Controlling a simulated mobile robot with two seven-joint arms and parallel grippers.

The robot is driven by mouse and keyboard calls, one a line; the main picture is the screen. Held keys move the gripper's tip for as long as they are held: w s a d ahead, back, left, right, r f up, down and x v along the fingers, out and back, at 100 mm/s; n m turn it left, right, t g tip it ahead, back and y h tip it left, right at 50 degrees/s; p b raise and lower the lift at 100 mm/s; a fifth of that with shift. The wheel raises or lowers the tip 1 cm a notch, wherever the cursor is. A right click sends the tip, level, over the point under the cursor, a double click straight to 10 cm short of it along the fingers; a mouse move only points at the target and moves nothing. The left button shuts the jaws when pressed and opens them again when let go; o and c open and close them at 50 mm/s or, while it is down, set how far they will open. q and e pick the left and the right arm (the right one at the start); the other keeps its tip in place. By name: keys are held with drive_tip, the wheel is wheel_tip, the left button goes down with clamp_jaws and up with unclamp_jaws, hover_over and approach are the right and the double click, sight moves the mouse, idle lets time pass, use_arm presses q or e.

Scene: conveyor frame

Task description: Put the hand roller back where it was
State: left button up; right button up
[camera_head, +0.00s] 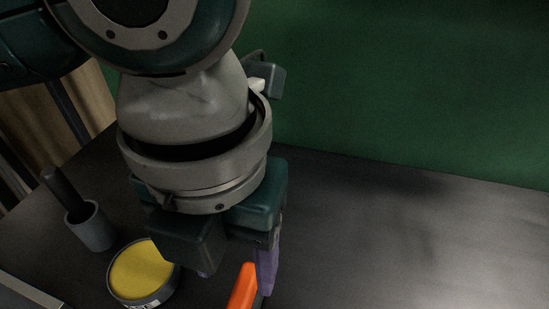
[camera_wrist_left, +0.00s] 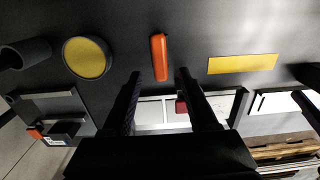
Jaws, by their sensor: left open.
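A grey cylinder with a black stick handle (camera_head: 90,226) stands upright on the dark surface at the left; it may be the hand roller. In the left wrist view its grey part (camera_wrist_left: 30,52) shows at the upper left. My left gripper (camera_head: 237,282) is open, pointing down, to the right of it and apart from it. In the left wrist view, my left gripper's fingers (camera_wrist_left: 158,74) are spread with nothing held. An orange, elongated object (camera_head: 243,287) lies beside the fingers in the head view and just ahead, between the fingertips, in the left wrist view.
A round yellow-topped tin (camera_head: 141,271) stands between the grey cylinder and my gripper. A flat yellow rectangle (camera_wrist_left: 242,64) lies right of the orange object. White and grey bins (camera_wrist_left: 165,112) line the near edge. A green wall (camera_head: 410,80) rises behind. The right surface is clear.

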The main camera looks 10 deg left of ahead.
sight(241, 295)
use_arm(q)
drive_tip(key=s+d+r+n+t+h, duration=0.2)
drive_tip(key=d+r+n+h, duration=0.3)
drive_tip(key=n, duration=1)
drive_tip(key=a+f+n, duration=0.1)
drive_tip(key=n, duration=0.2)
drive_tip(key=a+f+n+t, duration=0.1)
drive_tip(key=a+n, duration=0.1)
drive_tip(key=n, duration=0.1)
drive_tip(key=s+a+f+n+y, duration=0.1)
drive_tip(key=n, duration=0.2)
drive_tip(key=shift+a+f+n+t+p, duration=0.2)
drive_tip(key=shift+a+n+t+p, duration=0.05)
drive_tip(key=shift+n+t+p, duration=0.05)
drive_tip(key=s+a+f+n+y, duration=0.3)
drive_tip(key=s+a+n, duration=0.2)
drive_tip(key=a+n, duration=0.4)
drive_tip(key=shift+a+n+y, duration=0.4)
drive_tip(key=shift+a, duration=0.65)
